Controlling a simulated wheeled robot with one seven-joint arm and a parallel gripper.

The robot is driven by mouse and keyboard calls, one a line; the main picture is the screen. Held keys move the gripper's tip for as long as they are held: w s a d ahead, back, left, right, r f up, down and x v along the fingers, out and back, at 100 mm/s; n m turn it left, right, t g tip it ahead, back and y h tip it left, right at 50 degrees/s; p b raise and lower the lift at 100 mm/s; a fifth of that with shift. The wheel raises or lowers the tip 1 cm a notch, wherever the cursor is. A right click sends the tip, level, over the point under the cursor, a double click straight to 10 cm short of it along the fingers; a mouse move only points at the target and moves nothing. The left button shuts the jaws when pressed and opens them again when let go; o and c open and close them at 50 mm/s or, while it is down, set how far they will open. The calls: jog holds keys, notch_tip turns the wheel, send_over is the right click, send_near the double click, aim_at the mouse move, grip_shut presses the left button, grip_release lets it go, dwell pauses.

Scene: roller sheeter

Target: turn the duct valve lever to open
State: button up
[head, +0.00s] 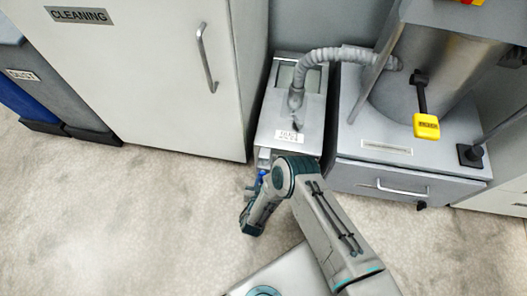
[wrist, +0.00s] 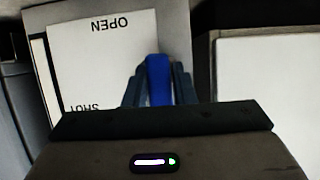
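The duct valve lever is a blue bar (wrist: 158,75), seen in the wrist view at the right edge of a white label plate (wrist: 90,65). The plate reads OPEN at its upper part and SHUT at its lower left, both upside down in this view. My gripper (wrist: 159,82) has its dark fingers close on both sides of the lever and looks shut on it. In the head view a bit of the blue lever (head: 262,176) shows beside my arm, at the front of the grey duct unit (head: 265,125).
A ribbed grey hose (head: 335,55) rises from the duct unit towards the machine on the right, which has a drawer (head: 385,184) and a yellow tag (head: 426,126). A CLEANING cabinet (head: 150,80) stands to the left. The floor (head: 110,220) at the front left is clear.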

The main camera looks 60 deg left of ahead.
jog(key=o, duration=0.3)
jog(key=shift+s+f, duration=0.1)
jog(key=shift+f, duration=0.05)
jog(key=p+v, duration=0.4)
jog(key=v, duration=0.9)
jog(key=shift+s+d+r, duration=0.2)
jog(key=shift+s+r, duration=0.05)
jog(key=shift+s, duration=0.05)
